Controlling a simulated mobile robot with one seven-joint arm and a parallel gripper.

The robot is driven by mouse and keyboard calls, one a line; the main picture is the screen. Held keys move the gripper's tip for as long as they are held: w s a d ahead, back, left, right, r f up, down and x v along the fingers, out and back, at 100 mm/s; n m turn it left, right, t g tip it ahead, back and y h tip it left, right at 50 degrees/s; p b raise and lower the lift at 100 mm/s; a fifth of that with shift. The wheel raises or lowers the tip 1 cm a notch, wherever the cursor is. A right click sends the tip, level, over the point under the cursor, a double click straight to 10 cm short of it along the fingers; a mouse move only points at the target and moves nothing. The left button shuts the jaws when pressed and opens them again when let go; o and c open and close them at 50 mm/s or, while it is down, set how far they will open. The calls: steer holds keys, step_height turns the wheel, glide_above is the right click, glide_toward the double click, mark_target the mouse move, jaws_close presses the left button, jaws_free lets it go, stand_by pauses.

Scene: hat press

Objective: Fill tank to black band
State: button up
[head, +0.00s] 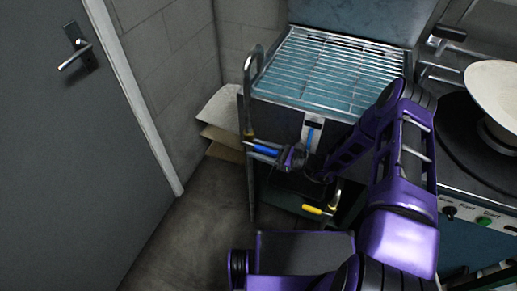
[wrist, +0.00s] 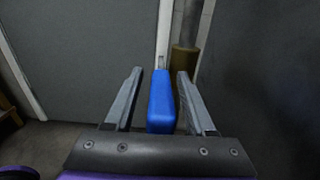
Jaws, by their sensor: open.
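The tank (head: 277,112) stands against the back wall under a wire rack. A pale gauge plate with a blue strip (head: 309,138) is on its front; I cannot make out a black band. A hooked metal pipe (head: 249,95) rises at the tank's left corner. A blue lever handle (head: 266,151) is beside this pipe. My gripper (head: 252,149) is open around the blue handle; the wrist view shows the handle (wrist: 161,103) between the two fingers, with a gap at the right finger. A yellow lever handle (head: 312,209) is lower, beneath my arm.
A hob with a pale pan (head: 494,88) and a control panel (head: 480,217) is at the right. A grey door (head: 65,150) is at the left. Cardboard sheets (head: 220,130) lean by the wall. The floor (head: 190,235) at the left is clear.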

jaws_close()
stand_by(1.4)
